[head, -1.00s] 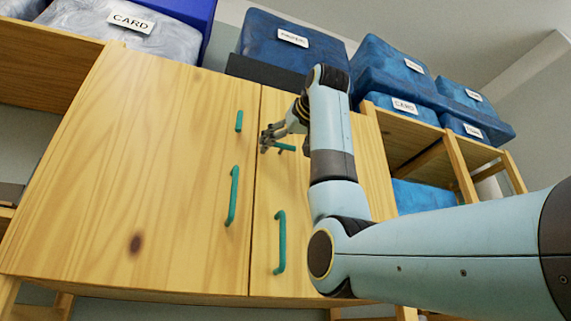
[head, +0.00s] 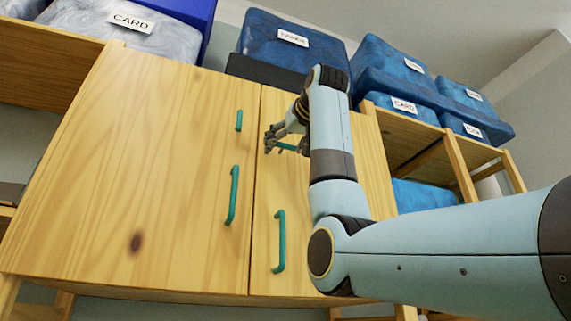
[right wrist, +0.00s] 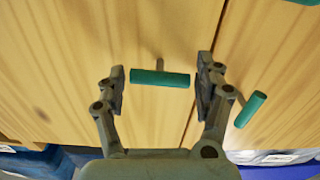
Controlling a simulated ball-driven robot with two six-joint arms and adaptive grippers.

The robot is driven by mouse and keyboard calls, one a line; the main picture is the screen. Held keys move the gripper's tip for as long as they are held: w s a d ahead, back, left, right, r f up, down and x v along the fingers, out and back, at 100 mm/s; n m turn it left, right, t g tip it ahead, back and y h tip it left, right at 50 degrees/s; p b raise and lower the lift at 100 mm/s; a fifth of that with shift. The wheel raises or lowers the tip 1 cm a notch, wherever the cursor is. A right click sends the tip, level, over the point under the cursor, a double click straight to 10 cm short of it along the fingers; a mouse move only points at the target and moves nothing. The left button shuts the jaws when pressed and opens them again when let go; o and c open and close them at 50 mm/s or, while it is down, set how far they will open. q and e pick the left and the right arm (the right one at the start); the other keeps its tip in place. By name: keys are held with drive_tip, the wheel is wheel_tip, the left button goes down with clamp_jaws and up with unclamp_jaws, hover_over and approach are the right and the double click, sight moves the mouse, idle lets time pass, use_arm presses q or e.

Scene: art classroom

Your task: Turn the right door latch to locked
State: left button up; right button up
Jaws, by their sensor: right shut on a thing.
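The right door latch is a short teal bar (head: 288,147) on the upper part of the right cabinet door (head: 290,190). It lies about crosswise to the door's long edge, partly hidden by my right gripper (head: 271,141). In the right wrist view the latch bar (right wrist: 160,78) lies between the two fingers of my right gripper (right wrist: 160,84), its ends towards the fingers. The gripper is shut on it. My left gripper is not in view.
The left door (head: 150,170) has its own teal latch (head: 239,121), standing lengthwise. Teal pull handles stick out on the left door (head: 232,195) and right door (head: 280,242). Blue bins (head: 293,45) stand on top. Open shelves (head: 425,150) are to the right.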

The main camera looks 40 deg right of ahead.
drive_tip(key=m+b, duration=0.1)
drive_tip(key=m, duration=0.2)
drive_tip(key=shift+m+b, duration=0.3)
drive_tip(key=m+b, duration=0.2)
drive_tip(key=m, duration=0.3)
drive_tip(key=shift+m, duration=0.3)
drive_tip(key=m+b, duration=0.1)
drive_tip(key=m, duration=0.3)
drive_tip(key=shift+m+b, duration=0.55)
drive_tip(key=shift+m, duration=1.55)
drive_tip(key=o, duration=1.1)
